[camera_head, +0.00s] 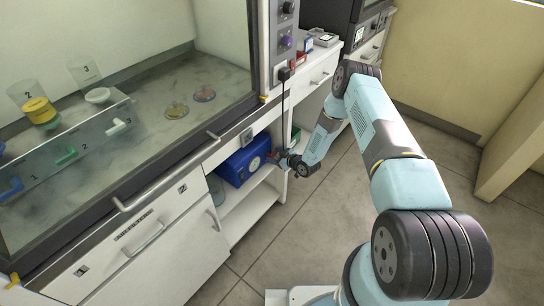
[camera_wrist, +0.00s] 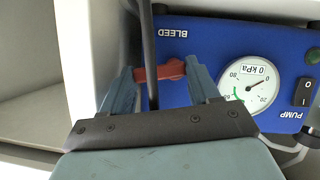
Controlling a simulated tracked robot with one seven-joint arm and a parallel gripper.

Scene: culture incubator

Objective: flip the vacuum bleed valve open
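The blue pump box (camera_head: 240,166) sits on the shelf under the hood bench; it fills much of the wrist view (camera_wrist: 225,45). Its label "BLEED" appears upside down beside a red valve lever (camera_wrist: 160,72). The lever lies crosswise in the picture. My gripper (camera_wrist: 160,75) is open, with one finger near each end of the lever; I cannot tell whether they touch it. In the head view my gripper (camera_head: 278,158) is at the pump's right side, its fingertips small and unclear. The pump's gauge (camera_wrist: 248,84) is marked 0 kPa.
A black cable (camera_wrist: 148,40) runs between my fingers, across the lever. The pump's rocker switch (camera_wrist: 305,91) is at the right. A white shelf panel (camera_wrist: 85,50) stands close to my left finger. The floor (camera_head: 310,225) in front of the shelf is clear.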

